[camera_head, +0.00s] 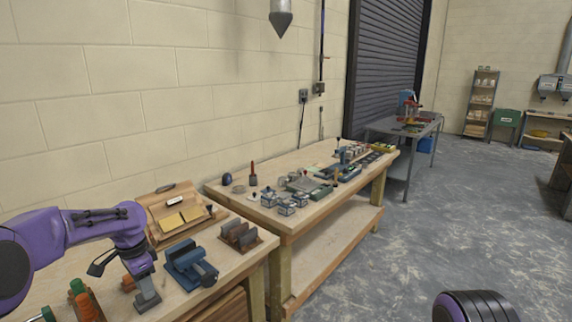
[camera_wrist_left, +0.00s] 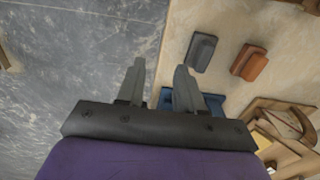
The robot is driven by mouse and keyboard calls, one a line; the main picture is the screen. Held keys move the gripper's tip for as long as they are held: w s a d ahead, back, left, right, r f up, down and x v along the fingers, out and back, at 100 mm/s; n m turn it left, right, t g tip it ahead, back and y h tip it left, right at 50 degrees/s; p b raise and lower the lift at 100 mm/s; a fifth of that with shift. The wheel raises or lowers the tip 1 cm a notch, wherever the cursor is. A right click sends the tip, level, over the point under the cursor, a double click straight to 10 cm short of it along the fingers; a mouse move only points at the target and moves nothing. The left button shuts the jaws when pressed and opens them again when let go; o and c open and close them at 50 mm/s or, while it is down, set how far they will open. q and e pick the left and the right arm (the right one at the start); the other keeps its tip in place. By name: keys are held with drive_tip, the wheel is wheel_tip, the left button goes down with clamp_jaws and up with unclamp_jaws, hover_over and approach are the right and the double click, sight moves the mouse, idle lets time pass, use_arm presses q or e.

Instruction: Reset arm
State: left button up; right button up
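My left arm (camera_head: 95,228) reaches in from the left over the near workbench, bent down at the wrist. Part of the blue vise shows behind the fingers. My right gripper is not in view; a purple part of my right arm (camera_head: 474,306) shows at the bottom right.
A wooden organiser (camera_head: 160,208) with yellow notes and a brown rack (camera_head: 240,237) stand on the near bench. Green and orange items (camera_head: 84,300) stand at its left. A second bench (camera_head: 228,192) holds several small items. The floor (camera_head: 400,240) to the right is clear.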

use_arm(q)
drive_tip(key=s+d+f+n+t+b, duration=0.1)
drive_tip(key=s+d+f+n, duration=0.3)
drive_tip(key=f, duration=0.6)
drive_tip(key=s+d+f+n+b, duration=0.1)
drive_tip(key=s+d+f, duration=0.1)
drive_tip(key=s+f, duration=0.55)
drive_tip(key=s+d+f+n+t+b, duration=0.1)
drive_tip(key=s+d+f+n, duration=0.2)
drive_tip(key=f, duration=0.8)
drive_tip(key=s+a+f+n+y, duration=0.1)
drive_tip(key=s+n, duration=0.1)
drive_tip(key=s, duration=0.6)
drive_tip(key=s+a+f+n+y+b, duration=0.1)
drive_tip(key=s+n, duration=0.1)
drive_tip(key=s, duration=0.6)
drive_tip(key=s+n+t+y, duration=0.1)
drive_tip(key=s+n, duration=0.1)
drive_tip(key=s, duration=0.6)
drive_tip(key=shift+a+f+n, duration=0.4)
use_arm(e)
drive_tip(key=f, duration=0.4)
drive_tip(key=shift+w+f, duration=0.2)
drive_tip(key=shift+w, duration=0.05)
